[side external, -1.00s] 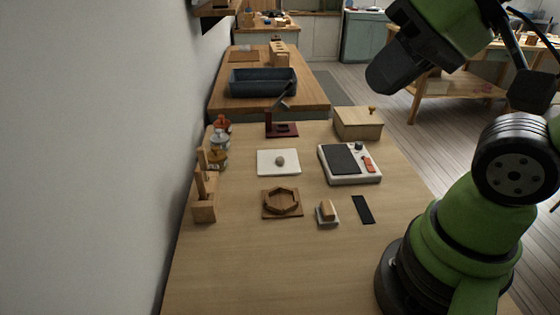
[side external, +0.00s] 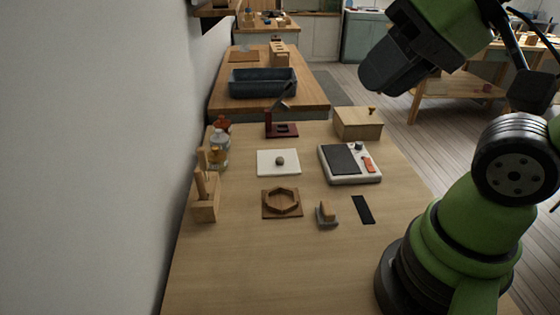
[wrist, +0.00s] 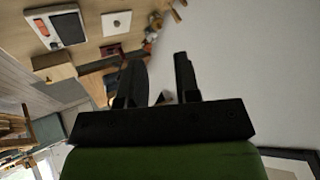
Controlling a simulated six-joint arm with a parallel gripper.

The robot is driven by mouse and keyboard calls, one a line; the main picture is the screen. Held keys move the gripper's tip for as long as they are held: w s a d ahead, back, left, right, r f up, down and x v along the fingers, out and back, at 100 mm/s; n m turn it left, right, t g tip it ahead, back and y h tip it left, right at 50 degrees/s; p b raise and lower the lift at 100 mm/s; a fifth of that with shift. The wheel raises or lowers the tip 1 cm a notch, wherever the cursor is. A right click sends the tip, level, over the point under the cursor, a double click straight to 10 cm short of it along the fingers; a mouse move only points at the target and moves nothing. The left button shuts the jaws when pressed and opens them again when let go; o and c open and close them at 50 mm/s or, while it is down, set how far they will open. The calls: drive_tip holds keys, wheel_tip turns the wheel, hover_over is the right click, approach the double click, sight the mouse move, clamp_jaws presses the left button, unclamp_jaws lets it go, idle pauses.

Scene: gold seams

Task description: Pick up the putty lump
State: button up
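The putty lump (side external: 280,161) is a small, rounded grey-brown piece on a square white tile (side external: 264,168) in the middle of the table. In the wrist view the tile (wrist: 108,28) shows near the top, with the lump (wrist: 117,22) as a tiny dark spot on it. My gripper (wrist: 159,60) is open in the wrist view, with two dark fingers apart and nothing visibly held between them. It is well away from the lump. In the side view my arm is raised at the upper right, and the fingers cannot be made out there.
A scale-like device (side external: 350,165) and wooden box (side external: 358,124) stand right of the tile. A dark red stand (side external: 282,130) is behind it, a wooden octagonal ring (side external: 282,203) in front. Jars (side external: 219,150) and a wooden holder (side external: 205,208) line the wall.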

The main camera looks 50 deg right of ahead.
drive_tip(key=o, duration=0.4)
drive_tip(key=shift+c, duration=0.2)
drive_tip(key=m+g+h, duration=0.2)
drive_tip(key=m+g, duration=0.5)
drive_tip(key=m, duration=2)
hover_over(280, 158)
drive_tip(key=f, duration=2.4)
drive_tip(key=shift+w+a+f, duration=0.1)
drive_tip(key=shift+a+f, duration=0.2)
drive_tip(key=shift+f, duration=0.05)
drive_tip(key=shift+d+f, duration=0.15)
drive_tip(key=shift+f, duration=1.25)
drive_tip(key=shift+d+f, duration=0.1)
drive_tip(key=shift+f, duration=1.3)
